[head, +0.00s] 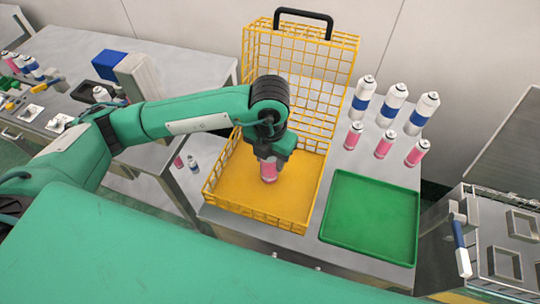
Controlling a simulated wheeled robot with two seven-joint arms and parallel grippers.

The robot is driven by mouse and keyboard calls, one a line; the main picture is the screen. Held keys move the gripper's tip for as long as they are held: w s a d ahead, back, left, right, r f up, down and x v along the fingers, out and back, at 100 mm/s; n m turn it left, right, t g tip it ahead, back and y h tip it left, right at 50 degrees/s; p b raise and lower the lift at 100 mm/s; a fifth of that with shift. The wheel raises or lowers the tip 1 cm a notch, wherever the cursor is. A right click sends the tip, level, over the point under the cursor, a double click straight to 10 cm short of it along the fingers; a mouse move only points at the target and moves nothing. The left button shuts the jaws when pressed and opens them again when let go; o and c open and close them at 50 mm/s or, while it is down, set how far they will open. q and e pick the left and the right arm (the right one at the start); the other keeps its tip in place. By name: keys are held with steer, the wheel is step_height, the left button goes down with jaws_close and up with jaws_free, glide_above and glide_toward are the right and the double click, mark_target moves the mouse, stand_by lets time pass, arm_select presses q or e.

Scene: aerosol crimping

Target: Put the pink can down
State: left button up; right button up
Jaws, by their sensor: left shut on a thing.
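A pink can (268,170) is in the grip of my left gripper (269,158), over the yellow floor of the yellow wire basket (225,195). The gripper points down and is shut on the can's upper part, hiding its top. The can looks upright. I cannot tell whether its bottom touches the basket floor. No other can shows in the basket. My right gripper is not in view.
A green tray (372,215), empty, lies right of the basket. Several blue-and-white cans (393,105) and pink cans (384,145) stand behind it. The basket's open lid (310,60) rises at the back. A metal machine (490,240) stands at the right.

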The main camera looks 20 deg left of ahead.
arm_select(q)
steer(key=shift+f, duration=0.25)
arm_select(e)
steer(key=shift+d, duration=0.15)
arm_select(q)
steer(key=shift+f, duration=0.2)
steer(key=o, duration=1.1)
steer(key=shift+c, duration=0.2)
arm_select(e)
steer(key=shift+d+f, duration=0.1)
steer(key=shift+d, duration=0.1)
arm_select(q)
steer(key=shift+r, duration=0.2)
